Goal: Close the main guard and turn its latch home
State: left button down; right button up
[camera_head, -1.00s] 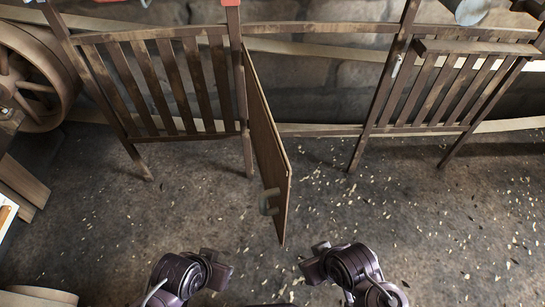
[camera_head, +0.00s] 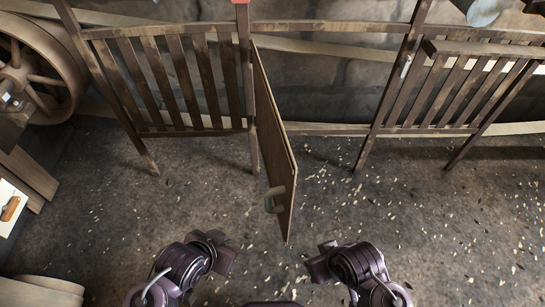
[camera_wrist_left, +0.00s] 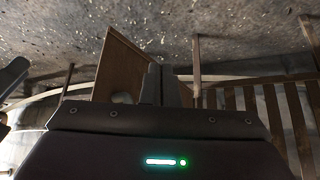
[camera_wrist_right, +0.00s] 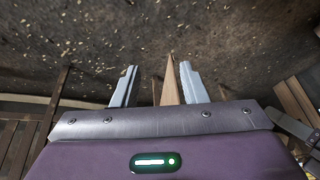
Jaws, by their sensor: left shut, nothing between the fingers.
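The main guard (camera_head: 270,125) is a thin brown wooden panel, hinged at the middle post and swung open toward me. A grey-green handle (camera_head: 274,198) sits on its left face near the free end. A small pale latch (camera_head: 405,66) is on the right post of the gap. My left gripper (camera_head: 226,252) is shut and empty, left of the guard's free end and apart from it; the guard also shows in the left wrist view (camera_wrist_left: 120,68). My right gripper (camera_head: 312,262) is open and empty, right of the free end. The guard's edge shows between its fingers in the right wrist view (camera_wrist_right: 171,85).
Slatted wooden fence sections stand left (camera_head: 190,80) and right (camera_head: 465,90) of the gap. A big spoked wheel (camera_head: 35,70) is at far left. Wooden planks (camera_head: 28,175) lie below it. The floor (camera_head: 430,220) right of the guard is clear except for scattered chips.

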pick_arm(q)
jog(key=w+d+r+m+t+h+p, duration=0.1)
jog(key=w+d+r+m+t+h, duration=0.1)
jog(key=w+r+m+t+h, duration=0.3)
jog(key=m+g+h+p, duration=0.3)
jog(key=m+g+h, duration=0.3)
jog(key=h, duration=0.4)
send_near(290, 172)
jog(key=shift+n+g, duration=0.3)
jog(key=shift+g, duration=0.5)
jog(key=d, duration=0.1)
jog(key=w+d, duration=0.1)
jog(key=d, duration=0.1)
jog(key=d+r, duration=0.1)
jog(key=d, duration=0.1)
jog(key=shift+w+r+b, duration=0.1)
jog(key=shift+w+b, duration=0.2)
jog(key=shift+b, duration=0.05)
jog(key=shift+w+d, duration=0.1)
jog(key=shift+d, duration=0.65)
pick_arm(e)
jog(key=d+g, duration=0.1)
jog(key=s+d+r+h, duration=0.1)
jog(key=d, duration=0.1)
jog(key=s+d+r+m+g, duration=0.1)
jog(key=shift+d+r+g, duration=0.1)
jog(key=shift+d+g, duration=0.1)
jog(key=shift+g, duration=0.1)
jog(key=shift+r, duration=0.1)
